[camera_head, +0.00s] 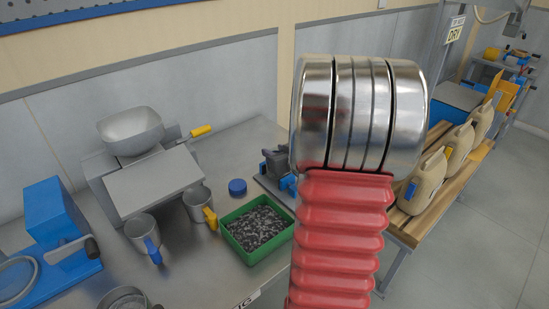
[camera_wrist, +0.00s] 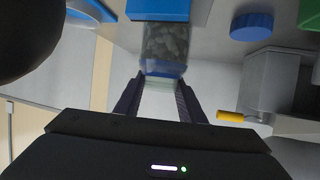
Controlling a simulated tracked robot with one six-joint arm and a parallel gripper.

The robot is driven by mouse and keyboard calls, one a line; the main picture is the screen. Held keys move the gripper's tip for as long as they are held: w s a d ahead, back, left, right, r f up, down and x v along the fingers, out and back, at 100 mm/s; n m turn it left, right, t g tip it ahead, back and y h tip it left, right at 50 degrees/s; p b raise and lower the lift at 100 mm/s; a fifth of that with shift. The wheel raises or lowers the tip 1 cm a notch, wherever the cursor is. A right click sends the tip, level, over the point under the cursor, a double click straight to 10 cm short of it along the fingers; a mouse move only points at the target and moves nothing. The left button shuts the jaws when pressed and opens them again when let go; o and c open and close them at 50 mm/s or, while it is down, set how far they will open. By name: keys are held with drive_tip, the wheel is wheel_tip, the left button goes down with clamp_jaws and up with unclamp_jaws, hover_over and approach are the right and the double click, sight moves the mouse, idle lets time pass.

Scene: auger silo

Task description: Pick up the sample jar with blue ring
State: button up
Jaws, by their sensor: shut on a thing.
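The sample jar (camera_wrist: 165,46) shows in the wrist view, clear with grey grainy contents and a blue ring (camera_wrist: 165,68) around it near the gripper end. My gripper (camera_wrist: 160,84) is shut on the jar, with one dark finger on each side of the clear part beside the ring. The far end of the jar is partly hidden at a blue block (camera_wrist: 165,9). In the head view I cannot make out the jar or my gripper; my arm blocks the middle.
The bench holds a grey scale (camera_head: 155,186) with a bowl, two metal mugs, a green tray (camera_head: 228,236) of dark grains, a blue cap (camera_head: 237,187) and a blue cranked device (camera_head: 52,216). Beige jugs (camera_head: 424,182) stand on a wooden bench at right. The floor beyond is clear.

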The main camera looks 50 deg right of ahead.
wheel_tip(320, 180, up, 16)
drive_tip(key=shift+f, duration=0.2)
idle(0.8)
